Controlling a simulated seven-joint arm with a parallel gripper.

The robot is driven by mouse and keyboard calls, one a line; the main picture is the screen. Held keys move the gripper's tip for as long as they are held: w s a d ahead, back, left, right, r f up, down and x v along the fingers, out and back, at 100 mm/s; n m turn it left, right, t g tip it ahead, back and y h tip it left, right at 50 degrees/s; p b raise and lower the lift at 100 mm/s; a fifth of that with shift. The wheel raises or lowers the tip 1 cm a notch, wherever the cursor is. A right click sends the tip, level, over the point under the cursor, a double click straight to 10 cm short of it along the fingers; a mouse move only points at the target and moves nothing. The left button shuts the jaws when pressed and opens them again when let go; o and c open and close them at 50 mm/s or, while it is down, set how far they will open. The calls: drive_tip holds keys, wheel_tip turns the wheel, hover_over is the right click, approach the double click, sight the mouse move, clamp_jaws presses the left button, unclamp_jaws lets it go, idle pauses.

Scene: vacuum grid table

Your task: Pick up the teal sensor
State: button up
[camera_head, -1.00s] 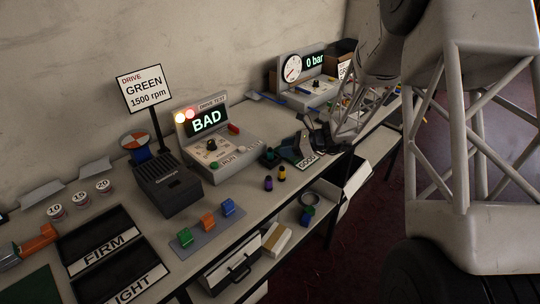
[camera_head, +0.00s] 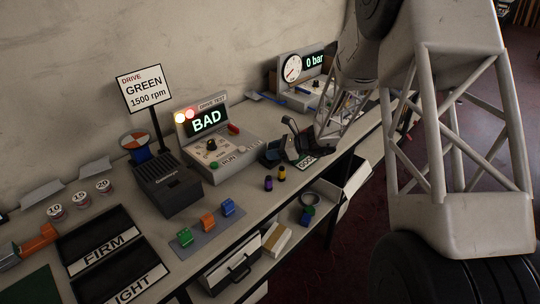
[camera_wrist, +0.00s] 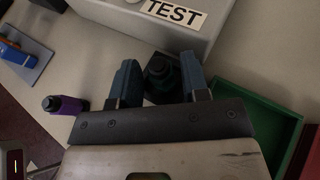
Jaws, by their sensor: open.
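The teal sensor (camera_wrist: 159,70) looks like a dark, round-topped piece on a dark base in the wrist view. It stands between the two blue fingertips of my gripper (camera_wrist: 160,82), with gaps on both sides. My gripper is open, and its lower body hides part of the view near the sensor. In the head view my gripper (camera_head: 281,150) is low over the bench beside the drive test unit (camera_head: 222,148). The sensor cannot be made out clearly there behind the fingers.
A purple piece (camera_wrist: 66,104) stands left of my gripper, also seen in the head view (camera_head: 268,183) beside a yellow one (camera_head: 281,173). A green tray (camera_wrist: 262,88) lies close on the right. The TEST unit (camera_wrist: 207,37) stands just beyond the fingers.

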sight(269, 148)
drive_tip(key=shift+x, duration=0.75)
drive_tip(key=c, duration=0.8)
drive_tip(key=shift+o, duration=0.2)
drive_tip(key=shift+r, duration=0.2)
drive_tip(key=shift+r, duration=4.9)
